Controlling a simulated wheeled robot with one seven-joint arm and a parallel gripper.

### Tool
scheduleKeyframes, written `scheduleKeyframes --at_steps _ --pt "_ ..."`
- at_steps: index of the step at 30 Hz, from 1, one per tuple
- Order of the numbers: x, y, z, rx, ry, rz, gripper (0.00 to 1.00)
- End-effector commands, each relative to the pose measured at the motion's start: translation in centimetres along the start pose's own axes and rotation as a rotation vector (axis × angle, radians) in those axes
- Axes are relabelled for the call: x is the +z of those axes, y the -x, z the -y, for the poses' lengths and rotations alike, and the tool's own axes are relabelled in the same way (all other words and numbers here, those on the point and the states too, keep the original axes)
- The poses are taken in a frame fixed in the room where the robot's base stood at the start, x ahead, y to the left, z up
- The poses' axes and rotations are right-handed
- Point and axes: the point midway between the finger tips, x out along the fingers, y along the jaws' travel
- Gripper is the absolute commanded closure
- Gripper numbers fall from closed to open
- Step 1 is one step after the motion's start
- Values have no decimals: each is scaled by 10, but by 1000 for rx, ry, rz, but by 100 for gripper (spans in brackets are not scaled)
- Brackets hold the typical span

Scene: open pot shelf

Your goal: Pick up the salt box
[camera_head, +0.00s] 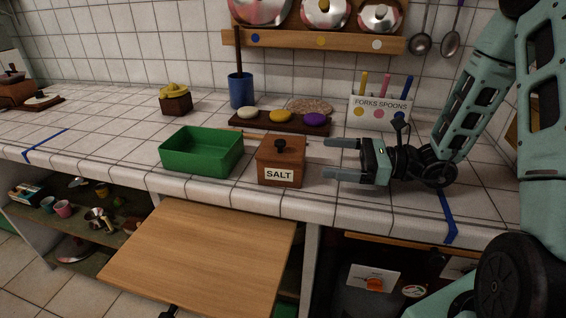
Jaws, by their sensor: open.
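The salt box (281,163) is a small brown wooden box with a dark knob on its lid and a white "SALT" label on its front. It stands upright on the white tiled counter (227,190), close to the front edge. My gripper (325,160) is just to the right of the box, with its two fingers pointing left toward it. The fingers are spread apart and nothing is between them. The far finger's tip seems near the box's right side; I cannot tell whether it touches.
A green open tray (202,153) stands close left of the box. Behind are a dark board (300,127) with coloured oval pieces, a blue cup (241,91) and a "FORKS SPOONS" holder (379,112). A wooden board (200,258) juts out below the counter.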

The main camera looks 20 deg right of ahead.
Motion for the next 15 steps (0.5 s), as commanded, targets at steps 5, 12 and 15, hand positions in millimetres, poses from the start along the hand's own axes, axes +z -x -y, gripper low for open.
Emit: scheduleKeyframes --at_steps 5,12,15 --pt "0 -36 -1 4 -1 0 0" --pt "0 -58 0 1 1 -1 0" --pt "0 -65 0 1 1 0 0"
